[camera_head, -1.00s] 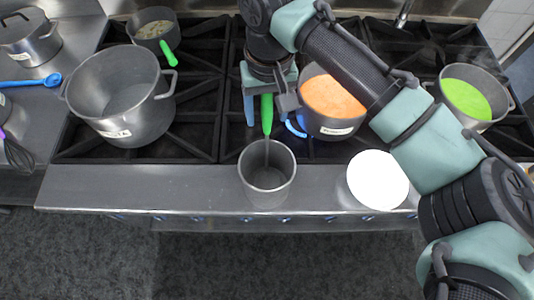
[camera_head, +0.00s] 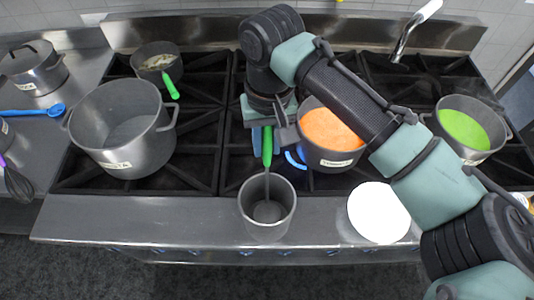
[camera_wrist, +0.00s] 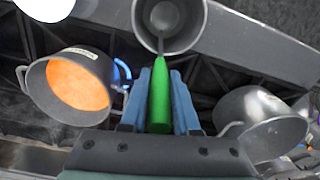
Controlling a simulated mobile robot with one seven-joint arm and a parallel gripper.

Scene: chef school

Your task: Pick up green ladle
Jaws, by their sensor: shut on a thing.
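The green ladle has a green handle (camera_head: 267,148) and a thin grey shaft that runs down into a grey metal pot (camera_head: 266,225) at the front edge of the stove. My gripper (camera_head: 264,126) is above the pot, shut on the green handle. In the wrist view the handle (camera_wrist: 160,95) lies between the two blue fingers of my gripper (camera_wrist: 158,100), and the shaft reaches into the pot (camera_wrist: 194,14).
A pot of orange soup (camera_head: 330,130) stands right of my gripper over a blue flame. A white plate (camera_head: 378,212) lies right of the ladle's pot. A large pot (camera_head: 122,130) is at left, a green soup pot (camera_head: 466,130) at right.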

